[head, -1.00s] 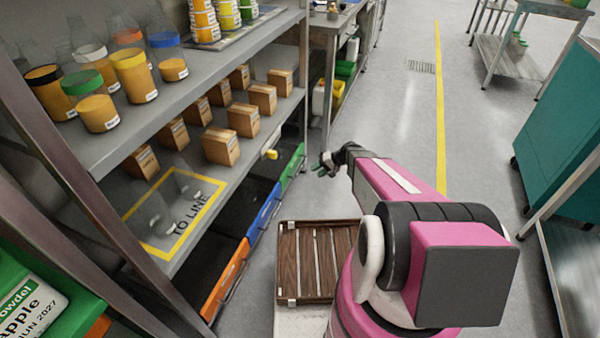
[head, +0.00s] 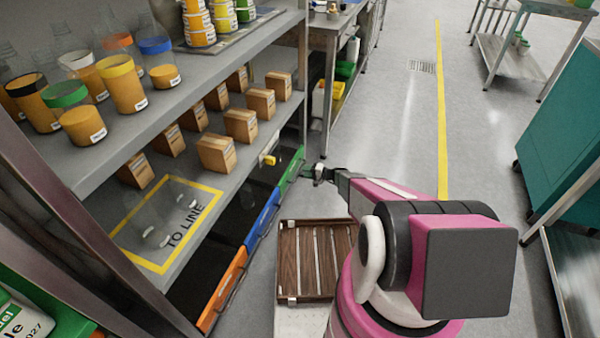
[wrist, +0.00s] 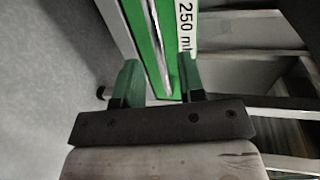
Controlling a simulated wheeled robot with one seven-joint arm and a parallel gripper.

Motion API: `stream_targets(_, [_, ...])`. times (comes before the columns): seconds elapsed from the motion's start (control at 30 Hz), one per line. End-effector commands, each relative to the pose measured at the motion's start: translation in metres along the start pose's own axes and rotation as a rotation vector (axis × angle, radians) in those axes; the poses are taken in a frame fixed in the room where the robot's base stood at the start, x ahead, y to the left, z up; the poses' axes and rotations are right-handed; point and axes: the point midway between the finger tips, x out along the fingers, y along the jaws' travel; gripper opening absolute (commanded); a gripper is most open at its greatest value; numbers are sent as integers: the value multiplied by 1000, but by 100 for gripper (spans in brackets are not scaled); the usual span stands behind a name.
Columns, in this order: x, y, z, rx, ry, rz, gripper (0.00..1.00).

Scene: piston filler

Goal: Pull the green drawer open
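The green drawer (head: 290,168) is the farthest of the coloured drawers under the shelf. Its front lines up with the blue and orange ones, and I see no clear pull-out. My gripper (head: 308,173) is beside its front, on the aisle side. In the wrist view, the green drawer front (wrist: 141,30) with a "250 ml" label and a pale bar handle (wrist: 155,40) lies ahead. My gripper's two green fingers (wrist: 158,80) are apart, and the handle's lower end shows between them. I cannot tell whether they touch it.
The blue drawer (head: 262,217) and orange drawer (head: 226,287) are nearer. A brown slatted tray (head: 284,262) is beside my arm. Small boxes (head: 240,126) and jars (head: 123,86) fill the shelves above. The aisle floor (head: 395,120) is open.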

Motion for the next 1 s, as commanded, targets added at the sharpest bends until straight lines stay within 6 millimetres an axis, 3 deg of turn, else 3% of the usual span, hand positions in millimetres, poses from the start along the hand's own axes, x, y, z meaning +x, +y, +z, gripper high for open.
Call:
stream_targets(0.1, [20,0,-1,0,-1,-1,36])
stream_targets(0.3, [36,0,-1,0,0,0,36])
stream_targets(0.67, [40,0,0,1,0,0,36])
stream_targets(0.77, [40,0,0,1,0,0,4])
stream_targets(0.8, [40,0,0,1,0,0,0])
stream_targets(1.0, [39,0,0,1,0,0,0])
